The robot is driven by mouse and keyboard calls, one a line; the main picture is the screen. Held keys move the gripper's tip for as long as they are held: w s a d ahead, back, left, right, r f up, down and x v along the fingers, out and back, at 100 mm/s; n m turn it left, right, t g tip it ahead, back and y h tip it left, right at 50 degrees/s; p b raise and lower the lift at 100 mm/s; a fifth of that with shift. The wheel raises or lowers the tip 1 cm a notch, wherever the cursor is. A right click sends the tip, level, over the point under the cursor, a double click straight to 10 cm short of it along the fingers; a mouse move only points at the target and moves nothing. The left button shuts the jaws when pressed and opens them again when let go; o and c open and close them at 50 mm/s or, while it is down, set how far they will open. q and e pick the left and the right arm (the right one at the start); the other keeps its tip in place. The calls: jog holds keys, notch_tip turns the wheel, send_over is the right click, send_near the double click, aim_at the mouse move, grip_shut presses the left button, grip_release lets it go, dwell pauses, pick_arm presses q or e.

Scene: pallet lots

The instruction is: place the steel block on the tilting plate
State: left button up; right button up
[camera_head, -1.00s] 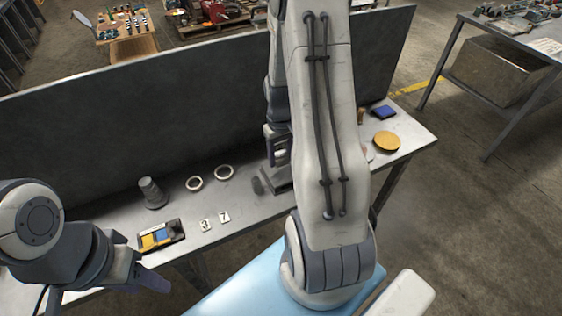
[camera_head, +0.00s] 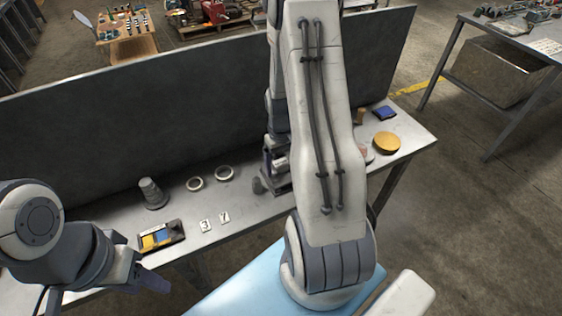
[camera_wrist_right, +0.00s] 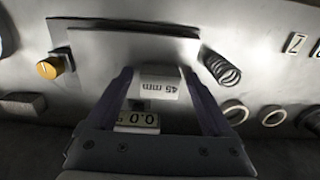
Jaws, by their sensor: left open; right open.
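A pale metallic block labelled "45 mm" (camera_wrist_right: 158,84), apparently the steel block, lies between the fingers of my right gripper (camera_wrist_right: 157,74). The fingers are open on either side of it; whether either touches it I cannot tell. A small "0.0" readout (camera_wrist_right: 137,119) shows beside it. A broad flat grey plate (camera_wrist_right: 105,50), possibly the tilting plate, lies beyond the fingertips; its tilt is unclear. In the head view my right gripper (camera_head: 273,164) is down at the bench, partly hidden by my right arm. My left gripper (camera_head: 135,282) is open and empty at the lower left.
A dark coil spring (camera_wrist_right: 222,68) stands close to the right gripper. A yellow knob (camera_wrist_right: 50,67) is at left. Two rings (camera_head: 209,178), a grey stepped cylinder (camera_head: 151,194), number tags (camera_head: 214,221) and a yellow disc (camera_head: 386,142) are on the bench. A dark panel (camera_head: 110,130) stands behind.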

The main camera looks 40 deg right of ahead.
aim_at(281, 163)
notch_tip(281, 163, up, 12)
jog(key=s+a+r+n, duration=0.1)
jog(key=a+r+n, duration=0.1)
jog(key=a, duration=0.8)
jog(key=s+a+r+n, duration=0.2)
jog(key=a+r+n, duration=0.1)
jog(key=a, duration=0.7)
jog(key=s+a+r+n+y, duration=0.1)
jog(key=s+a+n, duration=0.4)
jog(key=s+a, duration=0.6)
jog(key=shift+s+r, duration=0.35)
jog(key=shift+s, duration=0.8)
